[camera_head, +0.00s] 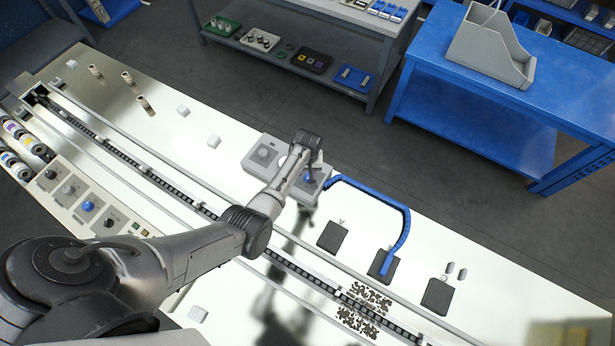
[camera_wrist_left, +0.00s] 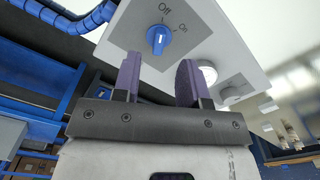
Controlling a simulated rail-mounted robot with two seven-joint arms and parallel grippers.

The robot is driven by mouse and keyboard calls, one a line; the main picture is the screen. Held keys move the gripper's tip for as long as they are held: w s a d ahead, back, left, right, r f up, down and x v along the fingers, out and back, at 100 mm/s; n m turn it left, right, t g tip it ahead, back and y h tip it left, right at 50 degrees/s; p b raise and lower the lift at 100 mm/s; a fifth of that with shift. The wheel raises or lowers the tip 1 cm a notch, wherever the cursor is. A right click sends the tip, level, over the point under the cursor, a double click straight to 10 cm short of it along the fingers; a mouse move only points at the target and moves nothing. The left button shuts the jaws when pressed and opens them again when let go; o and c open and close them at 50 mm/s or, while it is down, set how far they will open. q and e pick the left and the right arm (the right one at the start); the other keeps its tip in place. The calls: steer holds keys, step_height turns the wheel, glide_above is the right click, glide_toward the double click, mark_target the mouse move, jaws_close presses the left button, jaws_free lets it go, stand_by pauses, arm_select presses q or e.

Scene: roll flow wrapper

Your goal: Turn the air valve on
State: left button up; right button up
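The air valve is a blue round knob (camera_wrist_left: 158,40) with a short white mark, on a pale grey box (camera_wrist_left: 205,35) labelled "Off" and "On". The white mark points roughly up toward "Off"; its exact angle is hard to tell. My left gripper (camera_wrist_left: 159,62) has its two purple fingers spread apart and empty, with the knob just beyond and between the tips. I see no contact. In the head view my left gripper (camera_head: 311,172) is over the box at the table's far edge, and hides the knob. My right gripper is in neither view.
A blue hose (camera_head: 375,195) curves from the valve box to a dark pad. A grey box with a round dial (camera_head: 264,155) stands just left of the gripper. A chain conveyor (camera_head: 180,200) runs along the white table. A blue workbench (camera_head: 490,85) stands beyond the aisle.

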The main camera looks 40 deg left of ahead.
mark_target(307, 177)
arm_select(q)
steer(key=shift+f+b, duration=0.7)
steer(key=shift+f, duration=2)
jaws_close()
